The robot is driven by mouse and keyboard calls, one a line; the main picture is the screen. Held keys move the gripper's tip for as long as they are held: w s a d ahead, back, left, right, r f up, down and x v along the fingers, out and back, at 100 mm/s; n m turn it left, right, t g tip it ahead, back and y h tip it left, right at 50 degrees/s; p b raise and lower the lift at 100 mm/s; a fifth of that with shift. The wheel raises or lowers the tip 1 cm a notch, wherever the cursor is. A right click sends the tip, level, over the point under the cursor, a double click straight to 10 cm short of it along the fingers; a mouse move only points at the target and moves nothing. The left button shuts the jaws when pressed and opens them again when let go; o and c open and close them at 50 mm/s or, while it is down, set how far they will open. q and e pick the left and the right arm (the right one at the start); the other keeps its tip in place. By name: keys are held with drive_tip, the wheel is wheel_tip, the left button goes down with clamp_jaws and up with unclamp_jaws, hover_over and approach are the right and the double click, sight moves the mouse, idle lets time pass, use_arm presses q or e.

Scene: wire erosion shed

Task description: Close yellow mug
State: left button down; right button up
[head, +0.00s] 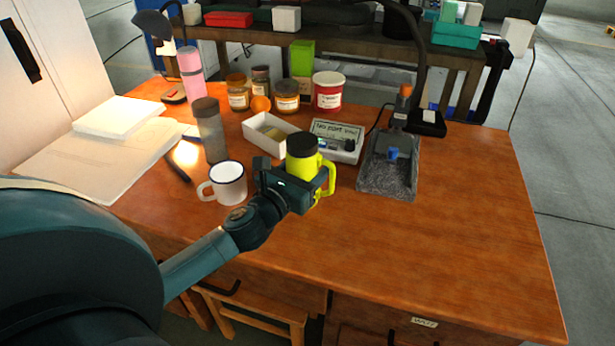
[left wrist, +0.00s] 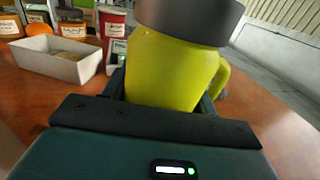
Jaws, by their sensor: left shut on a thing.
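The yellow mug (head: 303,168) stands upright at the middle of the wooden table, with its handle to the right. A dark grey lid (head: 302,145) sits on its top. My left gripper (head: 300,183) reaches in from the left and is shut around the mug's body, below the lid. In the left wrist view the yellow mug (left wrist: 172,72) fills the space between the fingers, and the dark lid (left wrist: 190,18) covers its top. Whether the mug touches the table is hidden by the gripper. My right gripper is not in view.
A white enamel mug (head: 229,184) stands just left of the gripper. A white tray (head: 262,140), a small sign box (head: 338,141) and a grey-bedded stand (head: 385,180) are behind and right. Jars line the back. The table's front right is clear.

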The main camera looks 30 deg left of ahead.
use_arm(q)
drive_tip(key=shift+f, duration=1.15)
drive_tip(key=shift+c, duration=2.3)
unclamp_jaws()
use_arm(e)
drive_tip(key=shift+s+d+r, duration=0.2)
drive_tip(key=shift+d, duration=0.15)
